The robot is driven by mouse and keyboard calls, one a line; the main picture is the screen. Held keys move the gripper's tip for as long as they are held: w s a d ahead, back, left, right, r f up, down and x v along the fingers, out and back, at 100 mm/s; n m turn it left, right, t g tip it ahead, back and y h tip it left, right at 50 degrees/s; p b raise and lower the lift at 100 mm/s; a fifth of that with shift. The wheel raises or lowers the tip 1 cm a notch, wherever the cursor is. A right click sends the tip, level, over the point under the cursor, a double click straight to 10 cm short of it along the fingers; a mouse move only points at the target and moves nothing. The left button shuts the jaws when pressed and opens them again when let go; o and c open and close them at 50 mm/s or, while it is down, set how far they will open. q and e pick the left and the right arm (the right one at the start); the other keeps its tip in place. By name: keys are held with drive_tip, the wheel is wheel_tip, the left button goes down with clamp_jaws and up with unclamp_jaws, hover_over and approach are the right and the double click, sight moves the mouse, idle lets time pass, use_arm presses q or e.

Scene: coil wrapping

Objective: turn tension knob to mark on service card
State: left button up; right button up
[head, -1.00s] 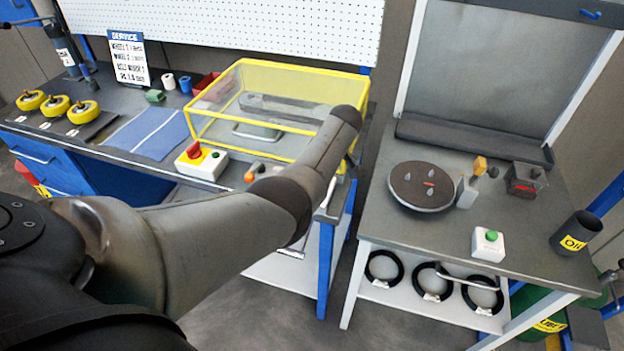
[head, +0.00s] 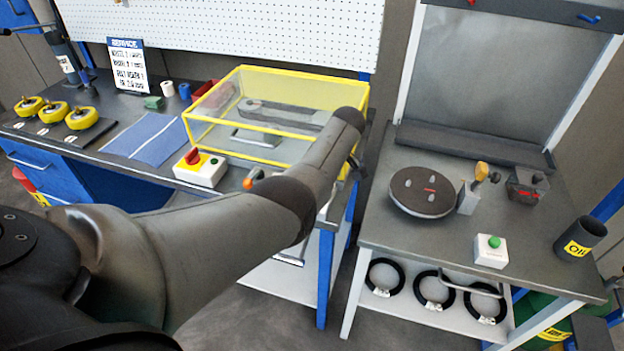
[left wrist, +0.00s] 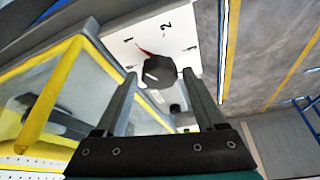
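The tension knob (left wrist: 158,71) is black and round, on a white dial plate (left wrist: 150,38) with printed numbers, in the left wrist view. A red pointer by the knob points near the 1, slightly towards the 2. My left gripper (left wrist: 159,77) is open, its two fingers on either side of the knob with gaps visible. I cannot tell how deep the fingers reach. In the head view my left arm hides the knob and most of this gripper. The service card (head: 129,66) stands upright at the bench's back left; its text is too blurred to read surely. My right gripper is out of view.
A yellow-framed clear box (head: 215,112) stands beside my left forearm. A white switch box (head: 201,172) with red and green controls sits at the bench front. The right table bears a dark disc (head: 422,190), a green-button box (head: 490,251) and an oil can (head: 580,236).

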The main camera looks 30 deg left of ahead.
use_arm(q)
drive_tip(key=shift+o, duration=0.7)
drive_tip(key=shift+r, duration=0.2)
drive_tip(key=p+v, duration=0.2)
drive_tip(key=v, duration=1.3)
drive_tip(key=shift+s+d+f, duration=0.1)
drive_tip(key=shift+d, duration=0.05)
